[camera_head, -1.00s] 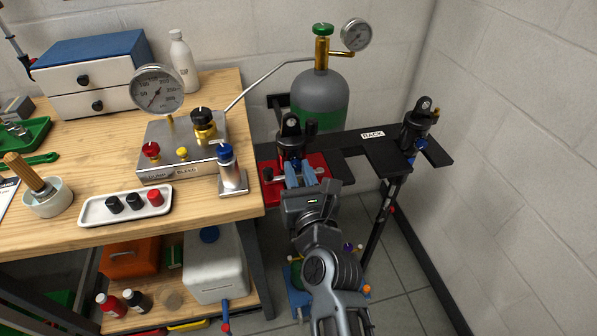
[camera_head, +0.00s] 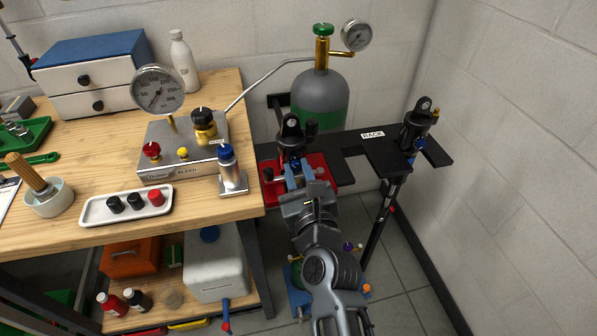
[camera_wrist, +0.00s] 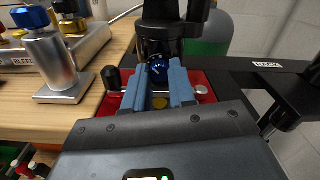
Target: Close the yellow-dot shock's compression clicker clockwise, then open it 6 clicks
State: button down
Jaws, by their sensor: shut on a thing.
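A black shock (camera_head: 292,137) stands upright in a red clamp (camera_head: 326,176) at the bench's right end. It also shows in the wrist view (camera_wrist: 172,12). A blue clicker knob (camera_wrist: 159,70) with a white mark is on the shock's near side. A yellow dot (camera_wrist: 160,103) shows below the knob, between my fingers. My gripper (camera_head: 297,172) has its two blue fingers closed on the knob's sides; it also shows in the wrist view (camera_wrist: 162,76). The fingers hide part of the knob and clamp.
A second black shock (camera_head: 414,132) with a blue knob hangs on the black rack (camera_head: 350,146) at right. A silver stand with a blue top (camera_head: 231,172) and the bleed block (camera_head: 165,165) are to the left. A gas bottle (camera_head: 320,95) stands behind. Floor shows at right.

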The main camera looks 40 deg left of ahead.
jog(key=c, duration=0.9)
grip_release()
jog(key=shift+p+v, duration=0.3)
jog(key=shift+v, duration=3.65)
